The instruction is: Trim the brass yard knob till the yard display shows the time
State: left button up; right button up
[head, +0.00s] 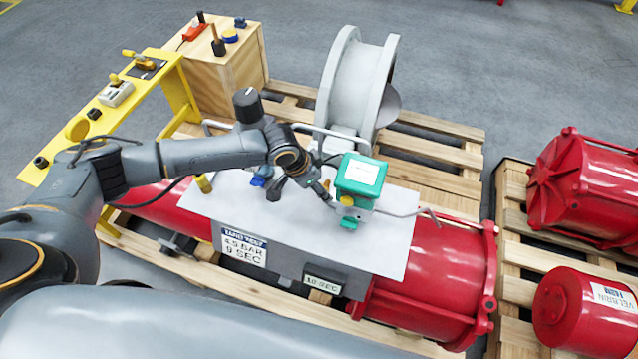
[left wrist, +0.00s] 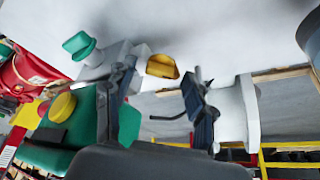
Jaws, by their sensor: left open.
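The brass knob (head: 347,200) sits on a small grey block by the green actuator box (head: 362,178); a teal cap (head: 349,223) is just below it. My left gripper (head: 330,198) is close by on the left, pointing at the block. In the left wrist view the brass knob (left wrist: 163,66) shows in the gap between the open fingers (left wrist: 160,100), with no clear contact. The display (head: 322,283) on the bench front seems to read "10 SEC", in small digits. The yard test sign (head: 240,246) reads "4.5 BAR 9 SEC". My right gripper is not in view.
A white plate (head: 290,228) lies over the red cylinder (head: 440,285) on a wooden pallet. A grey flanged pipe (head: 352,80) stands behind. A yellow stand (head: 165,65) and a wooden crate (head: 225,75) are at the back left. Red actuators (head: 585,185) are at right.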

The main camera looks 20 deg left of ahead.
pick_arm(q)
grip_shut()
jog(key=n+p, duration=0.2)
jog(key=p, duration=0.2)
jog(key=shift+s+d+r+n+t+y+p, duration=0.2)
jog(key=shift+d+r+n+t+y+p, duration=0.1)
jog(key=shift+n+y+p, duration=0.1)
jog(key=shift+f+n+y+p, duration=0.2)
jog(key=shift+n+y+p, duration=0.1)
jog(key=shift+n+p, duration=0.4)
jog(key=shift+w+a+f, duration=0.1)
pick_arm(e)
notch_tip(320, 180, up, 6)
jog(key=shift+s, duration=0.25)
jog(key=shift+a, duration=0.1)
pick_arm(q)
grip_release()
